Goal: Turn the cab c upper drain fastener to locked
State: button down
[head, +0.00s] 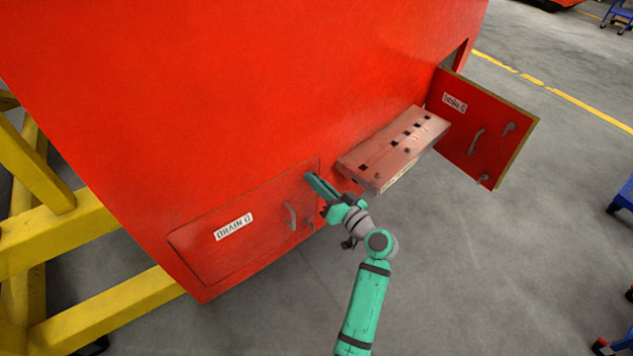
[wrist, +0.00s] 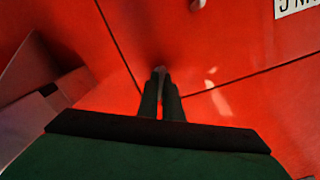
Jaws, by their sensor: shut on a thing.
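The closed red drain door (head: 200,255) is at the lower left of the red nosecone in the head view, with a "DRAIN" label (head: 233,227) and a curved handle (head: 291,216). My gripper (head: 309,177) is at the door's upper right corner. In the wrist view my gripper (wrist: 160,74) is shut on a small dark fastener (wrist: 160,69) where the panel seams meet. The fingers and shadow hide most of this upper fastener, so its turn angle cannot be told. A lower fastener (head: 310,225) shows near the door's right edge.
A reddish step with holes (head: 365,172) juts out to the right of my gripper. A yellow stand (head: 60,225) is at the left. The grey floor (head: 470,270) at the right front is clear.

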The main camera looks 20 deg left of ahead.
jog(key=m, duration=0.3)
jog(key=shift+w+m, duration=0.1)
jog(key=shift+m, duration=0.3)
jog(key=m, duration=0.2)
jog(key=shift+w+d+f+m, duration=0.1)
jog(key=shift+w+d+m, duration=0.05)
jog(key=shift+m, duration=0.25)
jog(key=shift+a+m, duration=0.25)
jog(key=shift+m, duration=0.55)
jog(key=shift+d+f+m, duration=0.1)
jog(key=shift+d+m, duration=0.05)
jog(key=shift+m, duration=0.8)
jog(key=shift+d+f+m, duration=0.1)
jog(key=shift+m, duration=0.85)
jog(key=shift+a, duration=0.1)
jog(key=c, duration=1.9)
grip_release()
jog(key=shift+c, duration=0.2)
jog(key=shift+s, duration=0.2)
